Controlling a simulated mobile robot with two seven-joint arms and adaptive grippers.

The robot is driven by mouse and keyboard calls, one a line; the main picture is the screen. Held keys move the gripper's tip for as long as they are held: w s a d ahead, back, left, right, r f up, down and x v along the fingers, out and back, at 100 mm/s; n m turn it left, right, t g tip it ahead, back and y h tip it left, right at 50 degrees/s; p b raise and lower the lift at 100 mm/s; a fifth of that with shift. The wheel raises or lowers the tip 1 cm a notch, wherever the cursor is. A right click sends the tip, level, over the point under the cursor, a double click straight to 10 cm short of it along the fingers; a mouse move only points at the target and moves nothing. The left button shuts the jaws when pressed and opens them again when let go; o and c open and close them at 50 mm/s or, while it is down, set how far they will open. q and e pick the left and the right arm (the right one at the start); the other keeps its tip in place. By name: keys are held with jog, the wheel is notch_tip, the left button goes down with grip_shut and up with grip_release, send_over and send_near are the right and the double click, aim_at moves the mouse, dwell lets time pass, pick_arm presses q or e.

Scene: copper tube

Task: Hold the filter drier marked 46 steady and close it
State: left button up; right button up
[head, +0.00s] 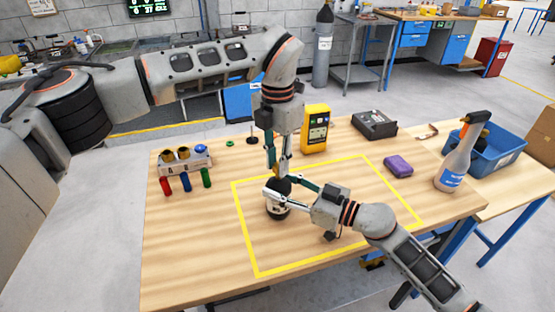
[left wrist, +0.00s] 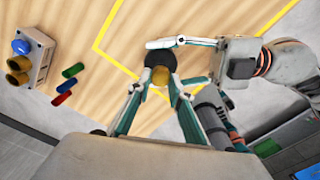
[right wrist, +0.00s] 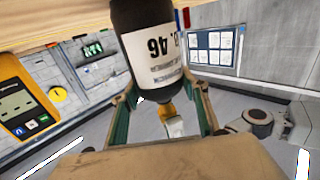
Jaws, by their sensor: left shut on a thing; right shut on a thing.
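The filter drier (head: 277,212) is a dark cylinder with a white label, standing inside the yellow outline on the table. Its label reads 46 in the right wrist view (right wrist: 155,48). My right gripper (head: 282,192) is shut around its body from the side. My left gripper (head: 277,172) comes from above, its fingers shut on a brass-coloured cap (left wrist: 160,76) at the drier's top end. The cap also shows beyond the drier in the right wrist view (right wrist: 170,110). I cannot tell whether the cap is seated on the drier.
A holder (head: 187,167) with two brass caps and a blue one stands at the left, with red, blue and green cylinders before it. A yellow meter (head: 315,128), purple sponge (head: 398,166), spray bottle (head: 458,160) and blue bin (head: 497,150) stand behind and right. The front left is clear.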

pick_arm(q)
jog(key=shift+f, duration=0.2)
jog(key=m, duration=0.4)
jog(key=shift+w, duration=0.1)
jog(key=m, duration=1.1)
jog(key=shift+w, duration=0.2)
jog(key=m, duration=0.7)
jog(key=shift+d, duration=0.1)
jog(key=m, duration=0.3)
jog(key=shift+m, duration=0.4)
jog(key=m, duration=0.4)
jog(key=shift+d, duration=0.15)
